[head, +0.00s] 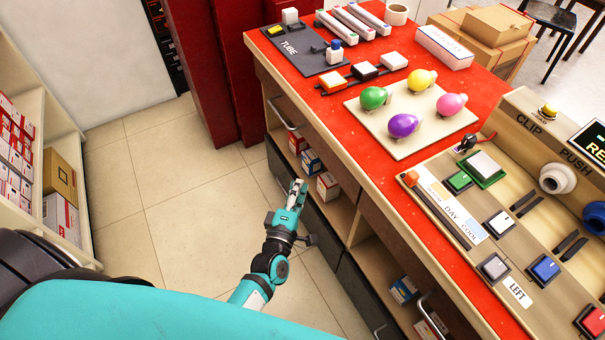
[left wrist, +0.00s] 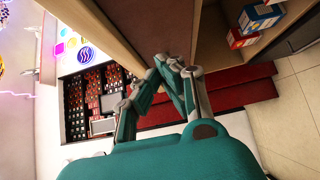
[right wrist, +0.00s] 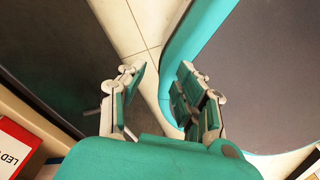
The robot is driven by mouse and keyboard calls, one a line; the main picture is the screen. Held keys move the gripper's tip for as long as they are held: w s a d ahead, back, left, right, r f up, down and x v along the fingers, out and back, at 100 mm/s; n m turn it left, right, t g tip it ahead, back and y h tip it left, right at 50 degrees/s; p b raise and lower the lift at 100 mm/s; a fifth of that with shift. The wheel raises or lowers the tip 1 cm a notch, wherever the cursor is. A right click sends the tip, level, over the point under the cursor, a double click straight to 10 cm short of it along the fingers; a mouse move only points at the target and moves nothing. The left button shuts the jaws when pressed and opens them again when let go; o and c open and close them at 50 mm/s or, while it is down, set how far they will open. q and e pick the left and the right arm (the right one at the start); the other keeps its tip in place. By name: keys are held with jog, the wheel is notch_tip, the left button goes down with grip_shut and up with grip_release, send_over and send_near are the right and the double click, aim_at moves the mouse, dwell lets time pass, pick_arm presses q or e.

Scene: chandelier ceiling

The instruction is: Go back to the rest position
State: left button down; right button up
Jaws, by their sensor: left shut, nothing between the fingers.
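My left gripper (head: 298,188) hangs over the tiled floor beside the open-shelved side of the red-topped counter (head: 330,150). It is below the level of the counter top and apart from it. In the left wrist view its fingers (left wrist: 172,62) come together at the tips, shut and empty. My right gripper is outside the head view. In the right wrist view its fingers (right wrist: 158,82) stand apart with nothing between them, with floor tiles, a dark panel and my teal body behind.
The counter bears a board with balloons (head: 412,120), a tube station (head: 305,50) and a button panel (head: 500,215). Small boxes (head: 327,186) sit on its shelves. A white shelf (head: 45,130) with boxes stands at left. Open tiled floor (head: 190,220) lies between.

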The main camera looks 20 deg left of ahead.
pick_arm(q)
jog(key=s+d+f+m+g+h+p, duration=0.15)
jog(key=s+f+m+g, duration=0.4)
jog(key=f, duration=0.55)
jog(key=s+d+f+m+g+h+p, duration=0.1)
jog(key=s+f+m+g+h, duration=0.1)
jog(key=s+f+m, duration=0.75)
jog(key=s+a+f+m+g, duration=0.2)
jog(key=s+f, duration=0.3)
jog(key=s, duration=0.3)
jog(key=s+a+f+m+g+y+p, duration=0.1)
jog(key=s+a+f+m+g, duration=0.1)
jog(key=s, duration=0.7)
jog(key=s+a+f+m+g+y, duration=0.1)
jog(key=s+a+f+g, duration=0.3)
jog(key=s+f, duration=0.4)
jog(key=shift+s+f+m+g, duration=0.4)
jog(key=shift+s+m+g, duration=0.3)
jog(key=shift+m+g, duration=0.1)
pick_arm(e)
jog(key=r, duration=0.2)
jog(key=s+r, duration=0.1)
jog(key=shift+d+r, duration=0.2)
jog(key=shift+r, duration=0.2)
jog(key=shift+w, duration=0.1)
jog(key=shift+o, duration=0.3)
